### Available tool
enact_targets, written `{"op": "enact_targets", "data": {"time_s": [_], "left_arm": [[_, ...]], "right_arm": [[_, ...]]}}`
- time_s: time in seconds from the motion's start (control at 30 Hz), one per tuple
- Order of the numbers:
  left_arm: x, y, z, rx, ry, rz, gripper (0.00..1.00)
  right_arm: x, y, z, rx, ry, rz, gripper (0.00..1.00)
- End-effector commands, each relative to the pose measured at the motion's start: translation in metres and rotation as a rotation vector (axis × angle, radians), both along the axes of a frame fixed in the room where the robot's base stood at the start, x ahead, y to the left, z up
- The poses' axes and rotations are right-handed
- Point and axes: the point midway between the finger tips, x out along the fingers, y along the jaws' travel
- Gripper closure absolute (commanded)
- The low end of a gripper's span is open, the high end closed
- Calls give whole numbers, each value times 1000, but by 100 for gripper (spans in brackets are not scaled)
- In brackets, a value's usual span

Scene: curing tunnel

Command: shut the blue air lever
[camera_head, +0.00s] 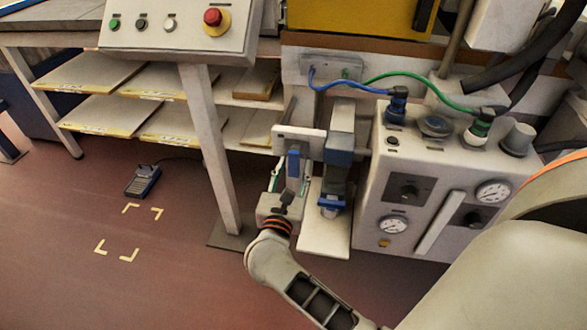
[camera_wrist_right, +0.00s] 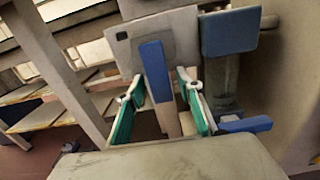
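The blue air lever (camera_head: 293,163) is a narrow blue bar hanging from a pale plate, left of the gauge box. In the right wrist view the lever (camera_wrist_right: 155,75) shows large, nearly upright and slightly tilted. My right gripper (camera_head: 280,179) is at the lever, coming up from below. In the right wrist view its two green-padded fingers (camera_wrist_right: 160,92) are apart, one on each side of the lever's lower part. I see a gap on both sides, and no clear contact. My left gripper is not in view.
Just right of the lever stands a grey unit with a blue block (camera_head: 337,157). The gauge box (camera_head: 412,180) is farther right, with blue and green hoses above. A panel post (camera_head: 210,150) stands left. A blue foot pedal (camera_head: 143,181) lies on the open floor.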

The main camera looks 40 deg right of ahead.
Motion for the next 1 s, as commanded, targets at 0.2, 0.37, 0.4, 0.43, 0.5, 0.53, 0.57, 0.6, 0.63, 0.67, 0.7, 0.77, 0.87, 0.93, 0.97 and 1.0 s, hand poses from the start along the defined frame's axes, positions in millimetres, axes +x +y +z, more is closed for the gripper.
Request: {"op": "enact_targets", "data": {"time_s": [0.2,0.37,0.4,0.43,0.5,0.53,0.57,0.6,0.63,0.67,0.7,0.77,0.87,0.93,0.97,1.0], "left_arm": [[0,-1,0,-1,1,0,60],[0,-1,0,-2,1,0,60],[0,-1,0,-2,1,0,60],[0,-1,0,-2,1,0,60],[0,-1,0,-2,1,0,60],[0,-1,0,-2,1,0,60],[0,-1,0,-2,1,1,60],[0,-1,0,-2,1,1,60],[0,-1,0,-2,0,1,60],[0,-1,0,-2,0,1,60],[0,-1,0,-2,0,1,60],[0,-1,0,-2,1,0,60],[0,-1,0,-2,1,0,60],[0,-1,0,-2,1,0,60],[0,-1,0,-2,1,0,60],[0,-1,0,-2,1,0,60]], "right_arm": [[0,0,20,4,-5,-1,64],[0,0,51,4,-7,0,64],[0,0,58,5,-6,0,64],[0,1,63,5,-5,-1,64],[0,0,75,3,-4,-1,64],[0,0,79,4,-5,0,64],[0,0,83,3,-4,0,64],[0,0,88,4,-3,0,64],[0,0,91,3,-3,0,64],[0,0,93,3,-3,0,64],[0,0,96,3,-3,0,64],[0,0,99,1,-1,0,64],[0,0,100,1,-1,0,64],[0,0,100,1,-1,0,64],[0,0,100,1,-1,0,64],[0,0,100,1,-1,0,64]]}}
